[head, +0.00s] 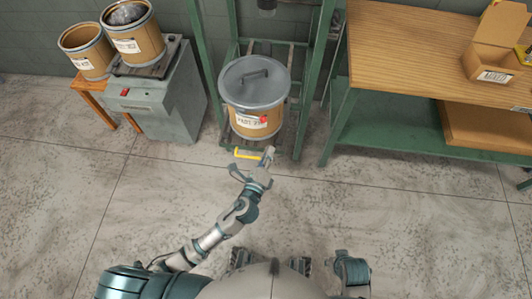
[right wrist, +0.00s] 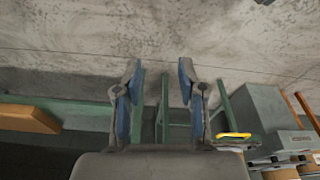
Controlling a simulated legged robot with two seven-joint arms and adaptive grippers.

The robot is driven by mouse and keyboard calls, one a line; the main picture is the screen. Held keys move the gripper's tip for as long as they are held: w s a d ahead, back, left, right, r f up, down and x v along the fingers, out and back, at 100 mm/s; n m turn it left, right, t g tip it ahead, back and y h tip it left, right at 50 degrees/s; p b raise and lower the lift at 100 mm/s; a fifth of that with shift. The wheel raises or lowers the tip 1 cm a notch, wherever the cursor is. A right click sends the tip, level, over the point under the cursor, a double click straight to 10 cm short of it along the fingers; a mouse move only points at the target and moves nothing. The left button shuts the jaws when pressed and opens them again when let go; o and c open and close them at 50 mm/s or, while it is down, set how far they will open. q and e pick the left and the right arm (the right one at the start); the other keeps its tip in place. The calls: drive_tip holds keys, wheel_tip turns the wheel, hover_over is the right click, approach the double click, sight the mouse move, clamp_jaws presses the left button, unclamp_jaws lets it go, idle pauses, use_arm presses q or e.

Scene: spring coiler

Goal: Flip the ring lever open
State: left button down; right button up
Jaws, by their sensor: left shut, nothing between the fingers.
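A tan drum (head: 245,123) with a grey lid (head: 255,82) stands in the green frame. The lid has a bar handle on top and is held at its rim. A small red piece (head: 264,119) shows on the drum's front, beside the white label; I cannot tell whether it belongs to the ring lever. The lever itself is too small to make out. My left gripper (head: 267,156) is shut and empty, just in front of and below the drum, apart from the red piece. My right gripper (right wrist: 160,82) is open and empty, its fingers wide apart over the floor.
A yellow bar (head: 247,154) shows beside my left gripper. A wooden-topped workbench (head: 420,50) with a cardboard box (head: 490,62) stands at right. The floor in front is clear.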

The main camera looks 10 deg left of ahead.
sight(252, 117)
use_arm(q)
drive_tip(key=w+a+r, duration=0.1)
drive_tip(key=w, duration=0.6)
drive_tip(key=shift+w+a+r, duration=0.35)
drive_tip(key=shift+w+a, duration=0.05)
use_arm(e)
drive_tip(key=shift+w+a+r+t, duration=0.1)
drive_tip(key=shift+w+r+t, duration=0.1)
drive_tip(key=shift+w, duration=0.15)
drive_tip(key=shift+w+a+r+t, duration=0.1)
drive_tip(key=shift+w+t, duration=0.1)
drive_tip(key=shift+w, duration=0.15)
use_arm(q)
drive_tip(key=shift+r, duration=0.1)
